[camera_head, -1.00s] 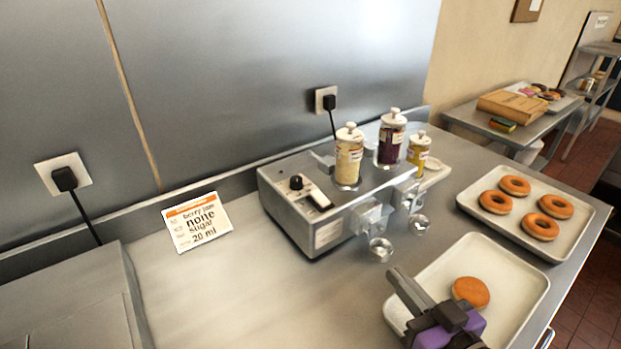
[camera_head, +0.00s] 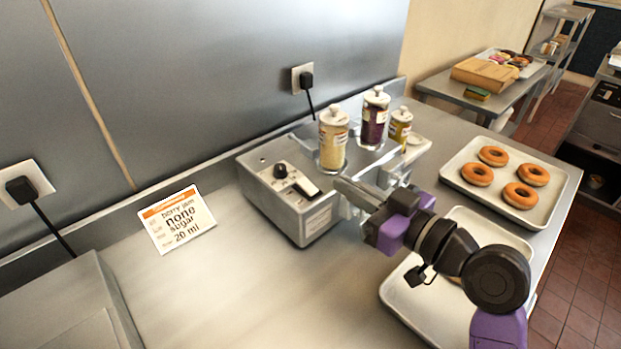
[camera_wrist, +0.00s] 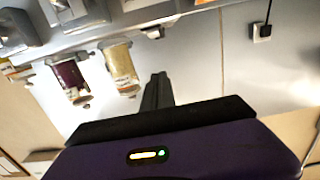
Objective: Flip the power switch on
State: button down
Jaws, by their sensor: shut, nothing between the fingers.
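The metal dispensing machine (camera_head: 270,205) stands on the counter against the wall. I cannot tell the switch's position. My gripper (camera_head: 342,186) is shut and empty, its fingertips just right of the switch and apart from it, in front of the yellow-filled jar. In the wrist view the shut fingers (camera_wrist: 158,90) point toward the machine side, with the switch not clearly visible.
A yellow jar (camera_head: 333,140), purple jar (camera_head: 374,118) and smaller jar (camera_head: 400,126) stand on the machine. A card (camera_head: 178,219) leans at left. A donut tray (camera_head: 465,178) and another tray (camera_head: 415,306), partly behind my arm, lie right.

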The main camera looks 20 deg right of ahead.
jog(key=p, duration=0.2)
send_over(311, 189)
jog(key=s, duration=0.1)
jog(key=shift+s+d+f, duration=0.15)
jog(key=shift+s+d, duration=0.05)
jog(key=f, duration=0.1)
jog(key=w+f, duration=0.1)
jog(key=f, duration=0.1)
jog(key=shift+w+a, duration=0.1)
jog(key=shift+a, duration=0.05)
jog(key=shift+w+f, duration=0.1)
jog(key=shift+f, duration=0.55)
